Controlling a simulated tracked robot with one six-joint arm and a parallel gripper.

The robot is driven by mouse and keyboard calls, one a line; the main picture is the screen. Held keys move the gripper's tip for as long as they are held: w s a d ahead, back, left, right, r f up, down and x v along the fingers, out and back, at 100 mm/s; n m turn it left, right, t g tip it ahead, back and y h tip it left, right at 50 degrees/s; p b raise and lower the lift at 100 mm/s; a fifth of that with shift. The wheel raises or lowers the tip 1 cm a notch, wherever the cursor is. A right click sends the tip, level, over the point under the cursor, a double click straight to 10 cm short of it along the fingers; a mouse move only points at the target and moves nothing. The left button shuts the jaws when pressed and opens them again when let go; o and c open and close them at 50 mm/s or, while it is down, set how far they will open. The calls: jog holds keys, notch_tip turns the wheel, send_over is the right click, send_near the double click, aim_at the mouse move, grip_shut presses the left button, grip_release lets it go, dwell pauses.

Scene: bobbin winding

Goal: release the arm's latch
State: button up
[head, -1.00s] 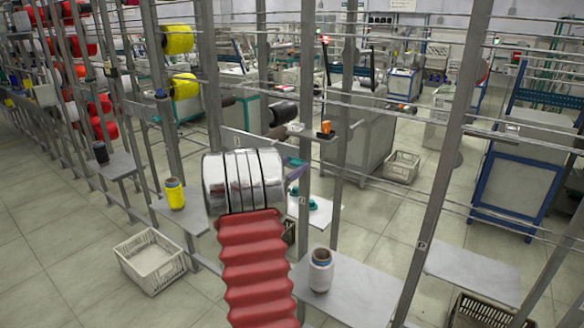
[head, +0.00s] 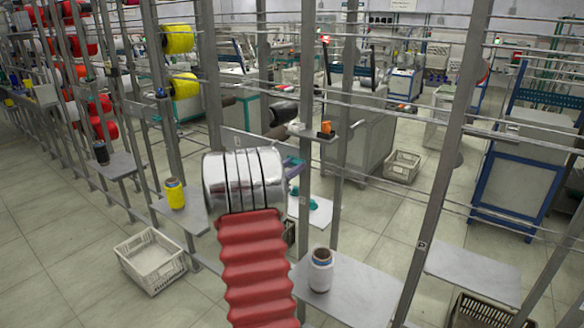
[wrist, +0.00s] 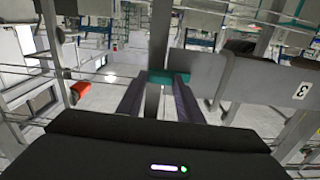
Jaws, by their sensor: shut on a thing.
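A teal piece (wrist: 168,76), which I take to be the latch, lies between the fingertips of my gripper (wrist: 165,84) in the wrist view. The two dark purple fingers stand apart with it between their tips. It sits in front of a grey upright post and beside a broad grey arm (wrist: 235,75) marked "3", on the right. In the head view my own silver wrist and red sleeve hide most of the gripper. Only a bit of a purple finger (head: 293,167) shows right of the silver wrist. The exact contact on the latch is hard to see.
Grey posts and thin rails of the creel frame stand close around my arm. A white cone (head: 320,270) and a yellow cone (head: 174,194) stand on small shelves. A white basket (head: 150,260) is on the floor at left. Open floor lies at far left.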

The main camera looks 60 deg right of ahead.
jog(key=shift+m, duration=0.4)
jog(key=m, duration=0.3)
jog(key=shift+s+r, duration=0.1)
jog(key=shift+r, duration=0.05)
jog(key=m, duration=0.5)
jog(key=shift+s, duration=0.15)
jog(key=m, duration=0.4)
jog(key=shift+s+r+m, duration=0.1)
jog(key=shift+s+m, duration=0.1)
jog(key=shift+m, duration=0.1)
jog(key=m, duration=0.4)
jog(key=shift+s+a, duration=0.1)
jog(key=shift+s, duration=0.15)
jog(key=shift+f+m, duration=0.2)
jog(key=shift+m, duration=0.1)
jog(key=o, duration=1.1)
jog(key=shift+r, duration=0.1)
